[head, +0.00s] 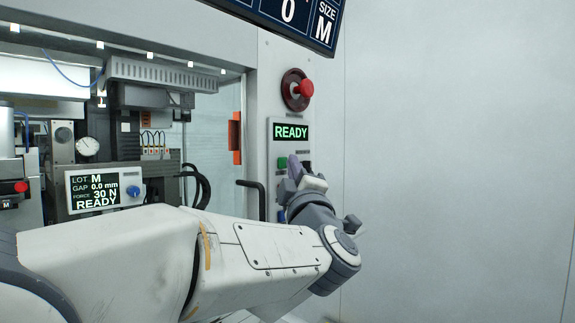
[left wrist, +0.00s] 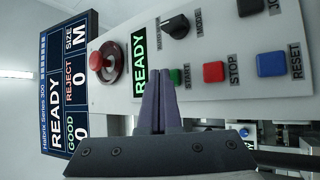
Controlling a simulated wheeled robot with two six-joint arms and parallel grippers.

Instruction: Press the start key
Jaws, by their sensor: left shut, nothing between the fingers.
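The green start key (head: 282,162) is on the control panel (head: 290,148) beneath the green READY display (head: 291,132). In the left wrist view the start key (left wrist: 175,76), beside its START label, shows just right of my fingertips, partly covered by them. My left gripper (head: 293,163) is shut and empty, its purple fingers pointing at the panel close to the key. The fingers also show in the left wrist view (left wrist: 158,77). I cannot tell whether the tips touch the panel. My right gripper is not in view.
A red stop key (left wrist: 213,71), a blue reset key (left wrist: 271,64) and a black selector knob (left wrist: 175,27) sit near the fingers. A red emergency button (head: 303,89) is above the display. A black handle (head: 253,190) juts out left of the panel.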

